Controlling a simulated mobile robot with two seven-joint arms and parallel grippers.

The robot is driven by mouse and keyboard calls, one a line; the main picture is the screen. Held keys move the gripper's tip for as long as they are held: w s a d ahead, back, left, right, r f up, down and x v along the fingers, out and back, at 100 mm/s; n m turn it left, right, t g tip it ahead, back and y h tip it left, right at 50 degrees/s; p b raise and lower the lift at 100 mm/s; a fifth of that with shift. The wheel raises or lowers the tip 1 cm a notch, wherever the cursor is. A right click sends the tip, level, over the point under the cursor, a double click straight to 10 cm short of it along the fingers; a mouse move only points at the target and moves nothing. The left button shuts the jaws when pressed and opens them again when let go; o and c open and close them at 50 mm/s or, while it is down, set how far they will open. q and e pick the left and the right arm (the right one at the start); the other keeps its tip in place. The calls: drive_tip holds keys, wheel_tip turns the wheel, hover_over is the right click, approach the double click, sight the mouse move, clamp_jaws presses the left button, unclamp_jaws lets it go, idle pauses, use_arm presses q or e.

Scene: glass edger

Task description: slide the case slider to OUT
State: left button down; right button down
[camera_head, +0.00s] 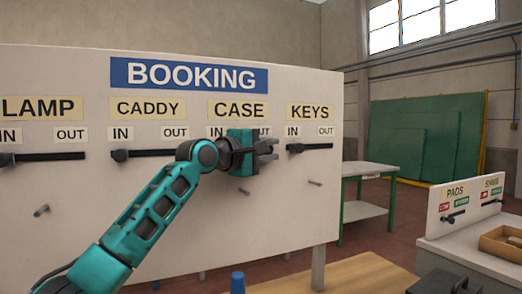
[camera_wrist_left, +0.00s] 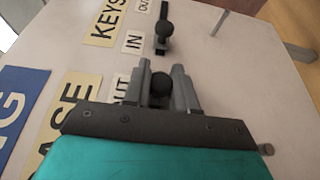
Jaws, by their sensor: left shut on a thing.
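The booking board (camera_head: 285,215) stands upright ahead, with the CASE label (camera_head: 239,111) right of its middle. My left gripper (camera_head: 268,150) is at the board below CASE, covering that slider's slot and part of the OUT label (camera_head: 264,132) in the head view. In the left wrist view, the dark round knob of the case slider (camera_wrist_left: 160,84) sits between the two fingers of my left gripper (camera_wrist_left: 160,76), which are shut on it. The knob is level with the partly hidden OUT label (camera_wrist_left: 121,88). My right gripper is not in view.
The KEYS slider knob (camera_head: 293,148) is just right of my left gripper, at its IN end. The CADDY slider knob (camera_head: 120,155) is to the left, also under IN. Pegs (camera_head: 244,192) stick out of the board below. A wooden tabletop (camera_head: 350,278) lies in front.

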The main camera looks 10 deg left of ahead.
use_arm(q)
drive_tip(key=shift+r, duration=0.1)
drive_tip(key=c, duration=1.4)
unclamp_jaws()
drive_tip(key=o, duration=0.4)
drive_tip(key=shift+w+d, duration=0.1)
drive_tip(key=shift+d, duration=0.05)
drive_tip(key=shift+o, duration=0.2)
drive_tip(key=shift+s+a, duration=0.35)
drive_tip(key=shift+s, duration=0.15)
drive_tip(key=b+v, duration=0.2)
drive_tip(key=v, duration=0.9)
drive_tip(key=shift+s+a+b, duration=0.25)
drive_tip(key=shift+s+b, duration=0.1)
